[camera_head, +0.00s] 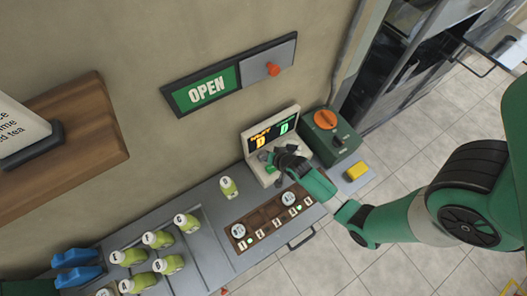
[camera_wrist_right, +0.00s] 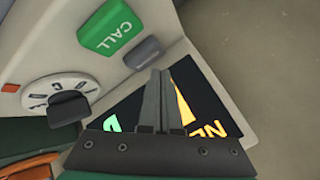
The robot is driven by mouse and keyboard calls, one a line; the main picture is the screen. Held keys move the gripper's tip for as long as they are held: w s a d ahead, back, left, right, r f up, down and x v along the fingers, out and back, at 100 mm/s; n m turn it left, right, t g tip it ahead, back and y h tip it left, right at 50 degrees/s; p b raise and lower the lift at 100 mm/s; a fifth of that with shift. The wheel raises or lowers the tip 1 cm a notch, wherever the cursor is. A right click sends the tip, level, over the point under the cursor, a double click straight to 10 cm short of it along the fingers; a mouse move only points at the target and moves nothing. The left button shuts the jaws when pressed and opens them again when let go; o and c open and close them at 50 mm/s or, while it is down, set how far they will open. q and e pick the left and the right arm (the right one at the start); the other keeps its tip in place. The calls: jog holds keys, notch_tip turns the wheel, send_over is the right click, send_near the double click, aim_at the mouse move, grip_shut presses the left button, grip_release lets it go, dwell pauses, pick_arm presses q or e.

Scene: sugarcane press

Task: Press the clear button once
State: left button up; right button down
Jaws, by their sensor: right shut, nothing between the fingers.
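The cream ordering console (camera_head: 248,142) stands against the wall behind the counter, its dark screen lit with yellow and green characters. My right gripper (camera_head: 272,160) is in front of it and hides much of its lower face. In the right wrist view the shut, empty fingers (camera_wrist_right: 157,72) overlap the dark screen (camera_wrist_right: 205,95). A small grey button (camera_wrist_right: 143,52) lies just beyond the fingertips, beside a green CALL button (camera_wrist_right: 110,27). No label can be read on the grey button, and I cannot tell whether the fingertips touch it. My left gripper is not in view.
A white dial with a dark knob (camera_wrist_right: 68,105) sits on the same console.

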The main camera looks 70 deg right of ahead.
jog(key=shift+f, duration=0.1)
dwell(0.3)
jog(key=shift+f+b, duration=0.3)
jog(key=shift+f+b, duration=0.45)
jog(key=shift+f, duration=0.1)
dwell(0.6)
jog(key=shift+r, duration=0.15)
jog(key=shift+r+p, duration=0.8)
jog(key=shift+p, duration=0.2)
notch_tip(320, 180, up, 5)
jog(key=p, duration=0.5)
jog(key=shift+r, duration=0.1)
